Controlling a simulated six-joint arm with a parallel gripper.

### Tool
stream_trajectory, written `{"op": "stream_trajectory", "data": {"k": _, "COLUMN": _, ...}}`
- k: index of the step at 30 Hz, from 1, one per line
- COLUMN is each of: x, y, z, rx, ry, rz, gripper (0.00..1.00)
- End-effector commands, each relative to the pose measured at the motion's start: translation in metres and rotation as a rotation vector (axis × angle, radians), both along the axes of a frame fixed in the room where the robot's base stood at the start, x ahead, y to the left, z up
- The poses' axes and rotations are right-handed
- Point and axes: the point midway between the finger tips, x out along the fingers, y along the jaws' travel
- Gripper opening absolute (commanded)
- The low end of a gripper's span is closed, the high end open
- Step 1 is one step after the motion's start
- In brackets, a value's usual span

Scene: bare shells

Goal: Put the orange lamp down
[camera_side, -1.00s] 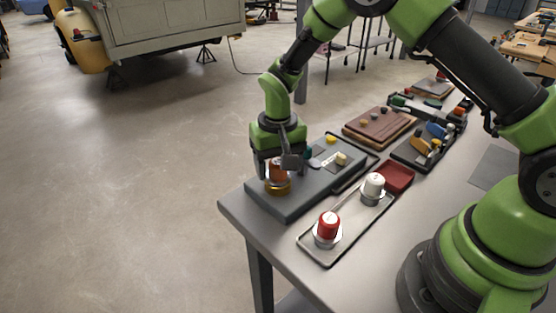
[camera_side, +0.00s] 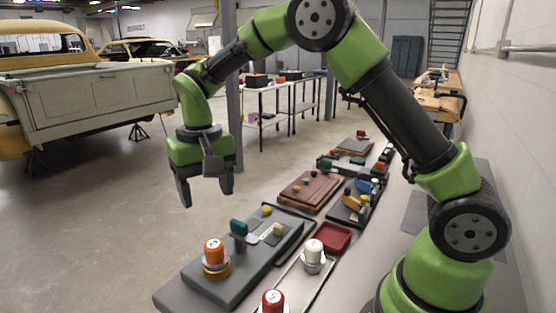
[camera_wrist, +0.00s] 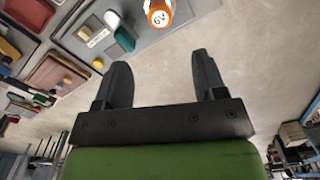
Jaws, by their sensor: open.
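The orange lamp (camera_side: 214,250) stands upright on a gold ring (camera_side: 216,270) at the near left end of the grey panel (camera_side: 190,270). In the wrist view the lamp (camera_wrist: 158,14) shows at the top edge, with dark marking on its pale top. My gripper (camera_side: 208,196) is open and empty, raised above and behind the panel in the side view, clear of the lamp. In the wrist view its two fingers (camera_wrist: 162,75) stand wide apart with only floor between them.
A tray to the right holds a white lamp (camera_side: 314,250) and a red lamp (camera_side: 273,301). A red dish (camera_side: 333,237) and a brown board (camera_side: 311,191) lie farther back. Open air surrounds my gripper.

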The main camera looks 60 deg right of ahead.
Motion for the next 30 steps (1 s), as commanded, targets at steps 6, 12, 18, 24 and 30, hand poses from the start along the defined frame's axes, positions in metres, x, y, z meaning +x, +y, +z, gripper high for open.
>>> {"op": "stream_trajectory", "data": {"k": 6, "x": -0.026, "y": -0.005, "z": 0.047, "rx": 0.040, "ry": -0.098, "rz": 0.005, "gripper": 0.64}}
{"op": "stream_trajectory", "data": {"k": 12, "x": -0.087, "y": -0.013, "z": 0.103, "rx": 0.098, "ry": -0.272, "rz": 0.017, "gripper": 0.64}}
{"op": "stream_trajectory", "data": {"k": 18, "x": -0.155, "y": -0.017, "z": 0.126, "rx": 0.139, "ry": -0.452, "rz": 0.028, "gripper": 0.64}}
{"op": "stream_trajectory", "data": {"k": 24, "x": -0.202, "y": -0.018, "z": 0.122, "rx": 0.157, "ry": -0.582, "rz": 0.035, "gripper": 0.64}}
{"op": "stream_trajectory", "data": {"k": 30, "x": -0.216, "y": -0.018, "z": 0.116, "rx": 0.163, "ry": -0.628, "rz": 0.037, "gripper": 0.64}}
